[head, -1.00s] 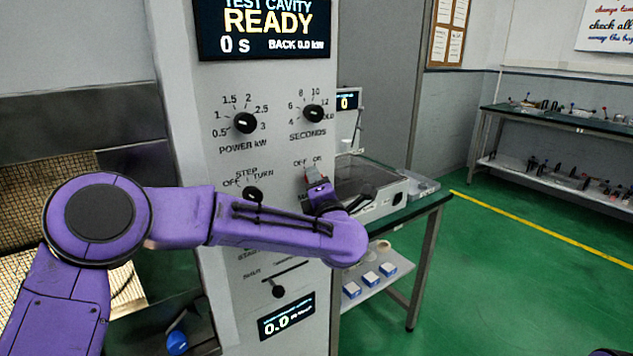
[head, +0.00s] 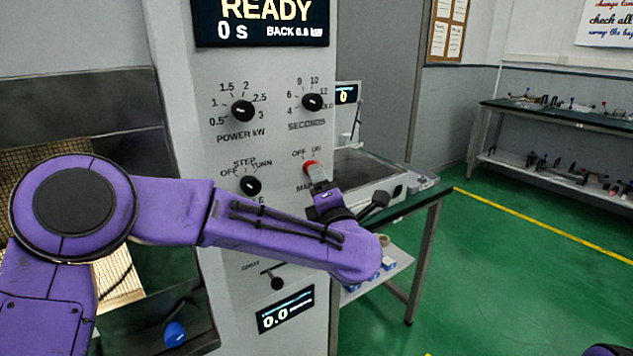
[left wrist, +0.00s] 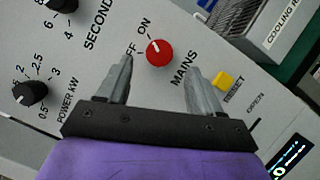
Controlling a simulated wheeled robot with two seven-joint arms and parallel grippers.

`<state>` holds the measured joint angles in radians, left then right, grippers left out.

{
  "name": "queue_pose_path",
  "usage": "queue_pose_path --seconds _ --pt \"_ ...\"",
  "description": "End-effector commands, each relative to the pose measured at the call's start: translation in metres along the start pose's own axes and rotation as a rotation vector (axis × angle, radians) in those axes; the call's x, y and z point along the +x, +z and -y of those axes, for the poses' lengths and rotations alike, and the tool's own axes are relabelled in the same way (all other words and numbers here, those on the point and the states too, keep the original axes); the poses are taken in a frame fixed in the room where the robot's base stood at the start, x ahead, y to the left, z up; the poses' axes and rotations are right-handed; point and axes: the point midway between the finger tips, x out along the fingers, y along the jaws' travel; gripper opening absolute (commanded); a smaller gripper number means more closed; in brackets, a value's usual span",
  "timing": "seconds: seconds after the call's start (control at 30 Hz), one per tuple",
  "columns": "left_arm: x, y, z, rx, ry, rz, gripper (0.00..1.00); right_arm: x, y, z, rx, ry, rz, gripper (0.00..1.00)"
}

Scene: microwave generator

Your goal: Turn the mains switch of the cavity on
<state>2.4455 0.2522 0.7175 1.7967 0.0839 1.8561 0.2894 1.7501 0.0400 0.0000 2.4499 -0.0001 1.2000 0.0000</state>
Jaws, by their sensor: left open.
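The mains switch is a round red knob (head: 310,167) with a white pointer mark, below the OFF and ON labels on the grey panel. In the left wrist view the knob (left wrist: 159,53) lies between the spread fingertips of my left gripper (left wrist: 158,68), with space on both sides. Its mark points up and left; I cannot tell for sure which label it meets. In the head view my left gripper (head: 316,178) is just in front of the knob and partly covers the panel under it. The display (head: 262,22) reads READY.
Black POWER kW (head: 243,111) and SECONDS (head: 312,102) knobs sit above, and a STEP/TURN knob (head: 250,186) to the left. A yellow button (left wrist: 224,80) is close to one fingertip. A bench (head: 425,200) with a grey box stands right of the panel.

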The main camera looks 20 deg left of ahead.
Motion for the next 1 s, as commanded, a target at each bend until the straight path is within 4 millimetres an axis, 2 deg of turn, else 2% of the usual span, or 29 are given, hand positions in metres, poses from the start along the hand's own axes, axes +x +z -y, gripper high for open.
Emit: queue_pose_path --seconds 0.03,0.1,0.23,0.6,0.7,0.77,0.87,0.9,0.97,1.0 --pt "-0.013 0.0 0.003 0.001 0.002 0.005 0.66 0.006 0.003 0.001 0.0 0.0 0.0 0.66" --pt "-0.028 0.0 0.003 0.002 0.002 0.003 0.66 0.009 0.004 0.001 0.0 0.0 0.0 0.66" --pt "-0.046 0.001 0.001 0.002 0.001 0.002 0.66 0.012 0.005 0.001 0.0 0.0 0.0 0.66" --pt "-0.051 0.0 0.001 0.007 -0.001 0.0 0.66 0.012 0.005 0.001 0.0 0.0 0.0 0.66" --pt "-0.055 0.014 0.008 0.107 -0.021 0.088 0.66 0.012 0.005 0.001 0.0 0.0 0.0 0.66" --pt "-0.061 0.009 0.042 0.305 -0.061 0.198 0.66 0.012 0.005 0.001 0.0 0.0 0.0 0.66" --pt "-0.073 -0.026 0.12 0.593 -0.176 0.321 0.66 0.012 0.005 0.001 0.0 0.0 0.0 0.66" --pt "-0.082 -0.045 0.152 0.695 -0.231 0.362 0.66 0.012 0.005 0.001 0.0 0.0 0.0 0.66" --pt "-0.096 -0.077 0.195 0.833 -0.316 0.421 0.66 0.012 0.005 0.001 0.0 0.0 0.0 0.66" --pt "-0.108 -0.1 0.221 0.917 -0.377 0.459 0.66 0.012 0.005 0.001 0.0 0.0 0.0 0.66"
